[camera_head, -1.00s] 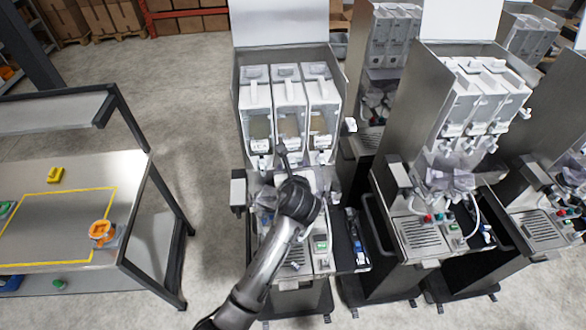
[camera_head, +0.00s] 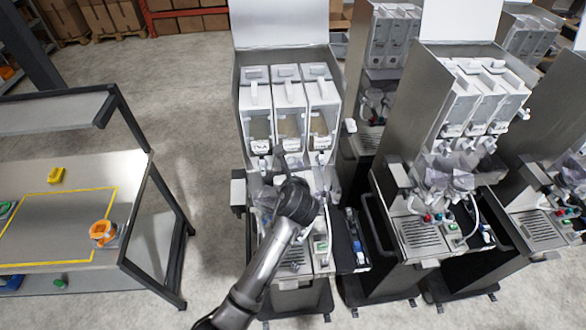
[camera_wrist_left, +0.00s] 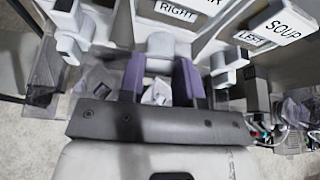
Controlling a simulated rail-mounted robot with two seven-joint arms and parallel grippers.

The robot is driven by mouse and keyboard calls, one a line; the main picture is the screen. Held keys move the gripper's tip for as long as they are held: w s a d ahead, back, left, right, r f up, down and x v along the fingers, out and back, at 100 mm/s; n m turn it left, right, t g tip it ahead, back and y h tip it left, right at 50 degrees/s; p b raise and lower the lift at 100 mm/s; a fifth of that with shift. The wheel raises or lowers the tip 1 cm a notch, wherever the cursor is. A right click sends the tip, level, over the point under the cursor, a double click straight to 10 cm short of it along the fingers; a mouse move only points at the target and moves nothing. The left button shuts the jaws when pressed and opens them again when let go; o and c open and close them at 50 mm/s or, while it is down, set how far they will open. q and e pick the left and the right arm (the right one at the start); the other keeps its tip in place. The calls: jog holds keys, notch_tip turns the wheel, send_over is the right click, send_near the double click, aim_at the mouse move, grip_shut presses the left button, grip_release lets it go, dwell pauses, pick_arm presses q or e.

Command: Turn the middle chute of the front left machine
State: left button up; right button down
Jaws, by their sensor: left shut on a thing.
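The front left machine (camera_head: 242,110) is a grey cabinet with three clear-fronted canisters side by side. Its white middle chute (camera_wrist_left: 160,50) sits between the purple fingers of my left gripper (camera_wrist_left: 160,82), which is shut on it. In the head view my left gripper (camera_head: 278,160) is in front of the middle canister (camera_head: 290,122), and its wrist partly hides the chute there. The left chute (camera_wrist_left: 70,42) and right chute (camera_wrist_left: 224,66) show on either side in the left wrist view, apart from the fingers. My right gripper is not in view.
More dispensers, including the front right machine (camera_head: 455,150), stand close on the right. A table (camera_head: 135,180) with a yellow outline, an orange item (camera_head: 103,232) and a yellow item (camera_head: 56,175) is at left. Open floor (camera_head: 190,110) lies between the table and the machine.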

pick_arm(q)
jog(key=shift+a+r+n+h+p, duration=0.1)
jog(key=shift+a+n+h+p, duration=0.1)
jog(key=shift+n+h+p, duration=0.8)
jog(key=shift+a+f+n+t+h+p, duration=0.15)
jog(key=shift+n+t+h+p, duration=0.15)
jog(key=shift+n, duration=0.3)
jog(key=shift+d+f+n+t+h+p, duration=0.1)
jog(key=shift+n+h+p, duration=0.1)
jog(key=shift+n+p, duration=0.3)
jog(key=shift+a, duration=0.1)
jog(key=o, duration=0.9)
jog(key=shift+s, duration=0.1)
